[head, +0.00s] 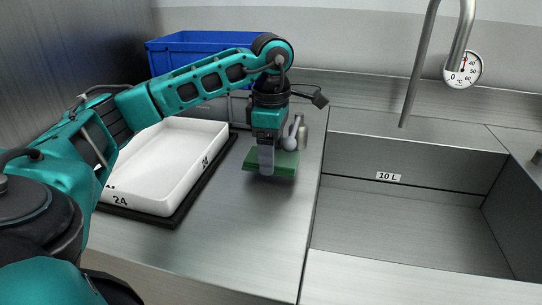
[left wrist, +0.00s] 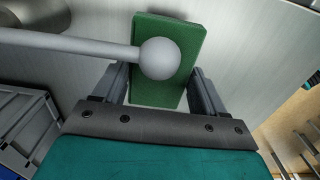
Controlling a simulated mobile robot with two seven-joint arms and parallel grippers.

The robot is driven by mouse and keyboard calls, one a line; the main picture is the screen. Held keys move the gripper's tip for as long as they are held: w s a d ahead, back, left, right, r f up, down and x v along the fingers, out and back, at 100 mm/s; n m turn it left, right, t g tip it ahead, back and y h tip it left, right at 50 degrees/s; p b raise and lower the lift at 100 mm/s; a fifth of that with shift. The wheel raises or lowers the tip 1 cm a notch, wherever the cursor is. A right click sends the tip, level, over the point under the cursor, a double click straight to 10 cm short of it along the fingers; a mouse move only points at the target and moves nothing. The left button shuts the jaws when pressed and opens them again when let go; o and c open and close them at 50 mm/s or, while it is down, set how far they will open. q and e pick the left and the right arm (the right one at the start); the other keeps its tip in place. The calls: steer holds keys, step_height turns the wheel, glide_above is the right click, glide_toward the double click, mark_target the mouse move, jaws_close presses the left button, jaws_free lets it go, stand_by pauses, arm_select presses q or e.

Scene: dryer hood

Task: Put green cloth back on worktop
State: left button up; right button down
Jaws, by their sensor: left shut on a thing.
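The green cloth (head: 285,166) is a flat, folded-looking rectangle over the worktop (head: 238,215), between the white tray and the sink. My left gripper (head: 266,171) points down at it and is shut on it. In the left wrist view the cloth (left wrist: 168,33) lies between the two fingers of the left gripper (left wrist: 158,72) and extends past their tips. A grey ball on a rod (left wrist: 160,58) covers part of the cloth there. I cannot tell whether the cloth touches the worktop or hangs just above it. My right gripper is not in view.
A white tray (head: 178,200) marked 24 stands on a black base at the left. A blue crate (head: 185,42) stands behind it. The sink (head: 400,225) with tap lies right. The front worktop is clear.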

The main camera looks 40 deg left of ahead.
arm_select(q)
steer(key=shift+s+f, duration=0.15)
steer(key=shift+f, duration=0.5)
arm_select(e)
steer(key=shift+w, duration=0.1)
arm_select(q)
steer(key=shift+f, duration=0.15)
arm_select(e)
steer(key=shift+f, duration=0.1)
arm_select(q)
steer(key=shift+f+b, duration=0.4)
steer(key=shift+f, duration=0.1)
steer(key=o, duration=1)
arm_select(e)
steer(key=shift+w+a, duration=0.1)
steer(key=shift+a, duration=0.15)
arm_select(q)
step_height(320, 180, up, 13)
steer(key=p, duration=0.4)
steer(key=shift+r, duration=0.1)
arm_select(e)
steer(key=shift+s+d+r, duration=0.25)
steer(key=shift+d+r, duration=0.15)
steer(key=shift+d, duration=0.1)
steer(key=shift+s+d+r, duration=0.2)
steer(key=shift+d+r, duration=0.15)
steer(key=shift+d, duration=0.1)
